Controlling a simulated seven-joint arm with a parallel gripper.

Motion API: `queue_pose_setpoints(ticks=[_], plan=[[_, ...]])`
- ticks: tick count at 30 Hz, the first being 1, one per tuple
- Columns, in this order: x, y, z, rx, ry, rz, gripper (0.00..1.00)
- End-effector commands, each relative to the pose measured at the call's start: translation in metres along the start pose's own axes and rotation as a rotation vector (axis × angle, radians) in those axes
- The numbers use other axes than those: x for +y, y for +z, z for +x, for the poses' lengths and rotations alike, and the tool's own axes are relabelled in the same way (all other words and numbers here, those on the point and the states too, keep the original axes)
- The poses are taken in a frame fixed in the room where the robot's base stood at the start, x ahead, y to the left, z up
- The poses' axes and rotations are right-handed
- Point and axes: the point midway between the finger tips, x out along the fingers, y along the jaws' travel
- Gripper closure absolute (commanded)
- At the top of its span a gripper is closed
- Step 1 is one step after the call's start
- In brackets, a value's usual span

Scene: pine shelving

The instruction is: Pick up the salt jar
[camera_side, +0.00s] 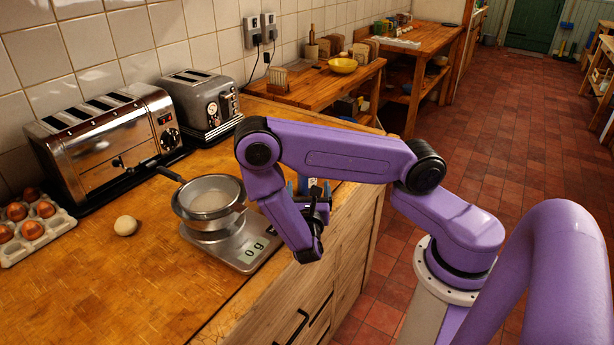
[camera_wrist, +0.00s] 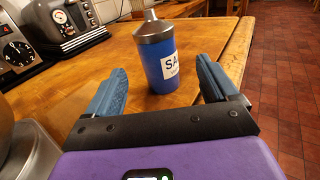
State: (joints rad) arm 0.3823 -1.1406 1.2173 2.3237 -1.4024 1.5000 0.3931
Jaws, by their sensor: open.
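The salt jar (camera_wrist: 158,62) is a blue cylinder with a grey metal conical top and a white label reading "SA". In the wrist view it stands upright on the wooden counter, just ahead of my gripper (camera_wrist: 163,85). The two blue fingers are spread open, with the jar beyond and roughly between their tips. I cannot tell whether the tips reach beside it. In the side view my gripper (camera_side: 304,186) is over the counter's right edge, past the scale. There the jar is mostly hidden behind the purple arm.
A kitchen scale (camera_side: 245,255) with a metal sieve (camera_side: 210,198) stands left of my gripper. A large toaster (camera_side: 105,140), a smaller toaster (camera_side: 203,103), a pale round ball (camera_side: 125,225) and an egg tray (camera_side: 50,240) are farther left. The counter's front edge drops to the tiled floor.

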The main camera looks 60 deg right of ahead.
Motion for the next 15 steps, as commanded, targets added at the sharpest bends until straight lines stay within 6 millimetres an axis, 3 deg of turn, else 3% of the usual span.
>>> queue_pose_setpoints(ticks=[6,15], plan=[[-0.001,0.000,0.033,0.000,-0.004,0.002,0.13],[0.000,-0.001,0.054,-0.001,-0.006,0.002,0.13]])
